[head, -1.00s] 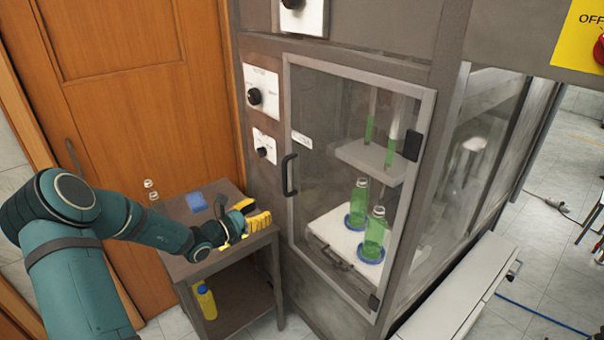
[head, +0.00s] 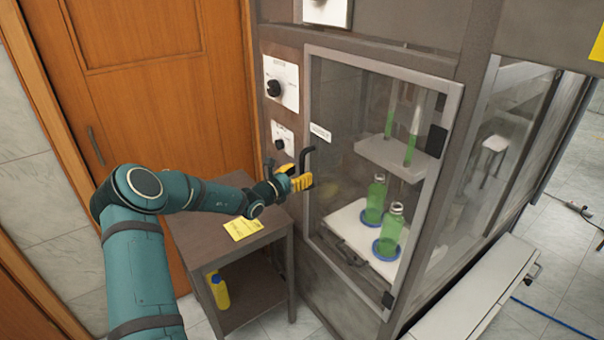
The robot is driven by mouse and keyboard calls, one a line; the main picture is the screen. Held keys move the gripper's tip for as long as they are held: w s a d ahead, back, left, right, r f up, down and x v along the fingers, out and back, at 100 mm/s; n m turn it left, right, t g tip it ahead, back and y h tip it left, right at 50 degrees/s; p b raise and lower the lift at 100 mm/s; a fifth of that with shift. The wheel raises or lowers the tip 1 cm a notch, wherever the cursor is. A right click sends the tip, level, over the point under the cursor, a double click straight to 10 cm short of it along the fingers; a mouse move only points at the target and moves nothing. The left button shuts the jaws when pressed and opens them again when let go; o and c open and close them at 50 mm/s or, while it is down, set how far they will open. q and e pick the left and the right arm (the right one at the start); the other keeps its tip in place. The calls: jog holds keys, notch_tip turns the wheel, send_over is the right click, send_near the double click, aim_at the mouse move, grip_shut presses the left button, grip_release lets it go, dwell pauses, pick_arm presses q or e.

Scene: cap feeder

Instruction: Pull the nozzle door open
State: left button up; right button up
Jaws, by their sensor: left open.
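The nozzle door (head: 317,215) is a clear panel in a grey metal frame on the front of the machine, and it looks shut. Its black handle (head: 307,153) stands on the door's left side; the lower part is hidden by my gripper. My left gripper (head: 298,179), with yellow finger pads, is open at the handle. I cannot tell whether the handle lies between the fingers or whether they touch it. Behind the door, two green bottles (head: 389,233) stand on blue rings on a white shelf, under nozzles with green tubes (head: 411,142). My right gripper is not in view.
A small dark side table (head: 190,236) with a yellow note (head: 243,229) stands left of the door, below my left arm. A yellow bottle (head: 219,290) is on its lower shelf. A white bench (head: 480,300) stands at lower right.

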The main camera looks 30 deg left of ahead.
pick_arm(q)
jog(key=shift+w+d, duration=0.15)
jog(key=shift+w, duration=0.55)
jog(key=shift+c, duration=0.5)
grip_shut()
jog(key=shift+s, duration=0.15)
